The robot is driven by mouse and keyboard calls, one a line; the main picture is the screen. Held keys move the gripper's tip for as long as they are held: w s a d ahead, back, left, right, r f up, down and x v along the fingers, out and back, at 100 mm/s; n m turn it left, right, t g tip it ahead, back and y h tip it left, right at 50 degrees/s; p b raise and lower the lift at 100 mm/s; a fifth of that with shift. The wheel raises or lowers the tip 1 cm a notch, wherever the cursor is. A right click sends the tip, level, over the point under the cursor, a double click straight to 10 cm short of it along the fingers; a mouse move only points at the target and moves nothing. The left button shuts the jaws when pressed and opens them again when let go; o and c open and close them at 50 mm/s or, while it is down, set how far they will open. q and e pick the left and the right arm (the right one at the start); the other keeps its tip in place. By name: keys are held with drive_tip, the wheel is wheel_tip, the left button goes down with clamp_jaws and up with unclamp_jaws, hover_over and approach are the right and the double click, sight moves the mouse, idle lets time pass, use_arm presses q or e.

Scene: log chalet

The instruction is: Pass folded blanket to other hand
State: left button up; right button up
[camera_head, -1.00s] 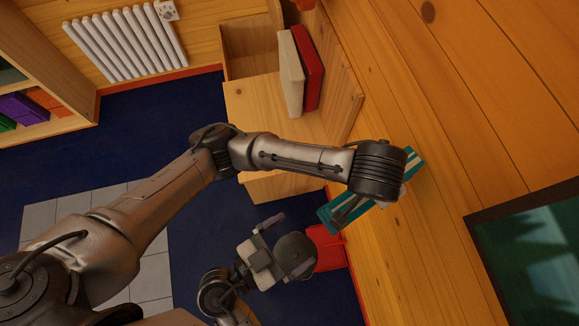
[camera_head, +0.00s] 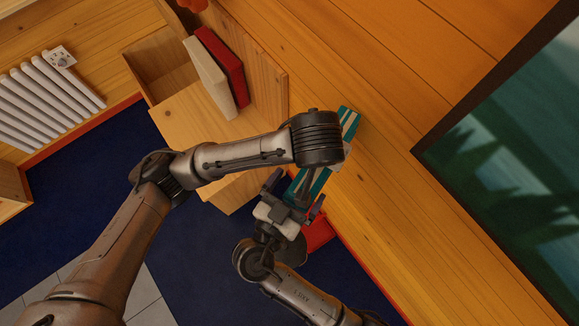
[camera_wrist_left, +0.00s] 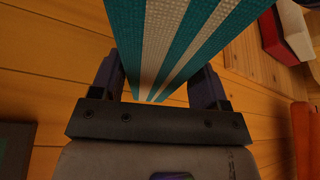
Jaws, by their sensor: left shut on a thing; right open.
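The folded blanket (camera_head: 347,122), teal with cream stripes, hangs tilted by the wooden wall in the head view. Its middle is hidden behind my left wrist. My left gripper (camera_wrist_left: 157,76) is shut on the blanket, whose striped face (camera_wrist_left: 185,40) fills the space between its fingers in the left wrist view. My right gripper (camera_head: 296,191) is open at the blanket's lower end, with one finger on each side of it in the head view. I cannot tell whether its fingers touch the blanket.
A wooden cabinet (camera_head: 195,118) holds a cream block (camera_head: 210,77) and a red block (camera_head: 226,66) behind my left forearm. A red object (camera_head: 318,236) lies below the blanket. A dark-framed window or picture (camera_head: 510,170) is at right. Blue floor (camera_head: 185,240) is open at left.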

drive_tip(key=shift+w, duration=0.15)
drive_tip(key=shift+c, duration=0.4)
use_arm(q)
drive_tip(key=shift+s+d, duration=0.1)
use_arm(e)
drive_tip(key=c, duration=0.9)
use_arm(q)
drive_tip(key=o, duration=1.1)
drive_tip(key=shift+c, duration=0.2)
use_arm(e)
drive_tip(key=shift+c, duration=0.3)
